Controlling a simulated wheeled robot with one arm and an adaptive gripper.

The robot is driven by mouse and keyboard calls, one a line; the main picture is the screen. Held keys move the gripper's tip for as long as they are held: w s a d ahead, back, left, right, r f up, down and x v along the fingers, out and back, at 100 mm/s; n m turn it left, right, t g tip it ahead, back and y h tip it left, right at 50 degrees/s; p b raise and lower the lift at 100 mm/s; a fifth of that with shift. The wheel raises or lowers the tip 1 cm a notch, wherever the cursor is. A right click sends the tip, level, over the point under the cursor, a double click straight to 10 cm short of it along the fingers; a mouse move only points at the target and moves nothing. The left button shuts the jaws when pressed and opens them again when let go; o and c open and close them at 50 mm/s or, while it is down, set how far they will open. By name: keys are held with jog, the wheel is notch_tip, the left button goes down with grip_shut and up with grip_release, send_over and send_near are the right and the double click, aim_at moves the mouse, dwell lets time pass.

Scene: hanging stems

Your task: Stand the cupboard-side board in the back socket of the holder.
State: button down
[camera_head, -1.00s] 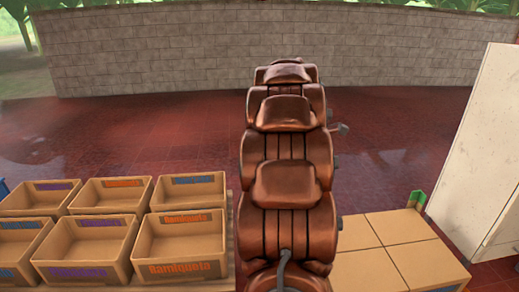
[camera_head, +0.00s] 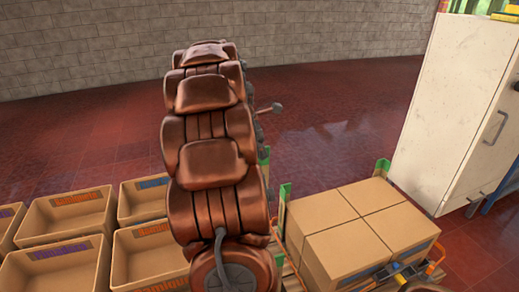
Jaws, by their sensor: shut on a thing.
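My copper-coloured arm fills the middle of the view and leans slightly left. My gripper does not show; the arm's own links hide its far end. A small grey knob-like part sticks out to the right of the arm, and I cannot tell what it belongs to. A tall white cupboard (camera_head: 458,110) with a grey handle stands at the right. I cannot make out the board, the holder or its back socket in this view.
Open tan crates (camera_head: 65,218) stand in rows at the lower left. Closed cardboard boxes (camera_head: 350,228) sit on a pallet at the lower right, with green corner posts (camera_head: 382,168). Yellow and green items (camera_head: 505,10) top the cupboard. Red tiled floor (camera_head: 330,135) is clear before the block wall (camera_head: 110,50).

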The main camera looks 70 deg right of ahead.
jog(key=shift+f+b, duration=8.6)
jog(key=shift+f, duration=8.35)
jog(key=c, duration=1.2)
grip_release()
jog(key=shift+r, duration=0.1)
jog(key=v, duration=1.2)
jog(key=shift+a, duration=0.1)
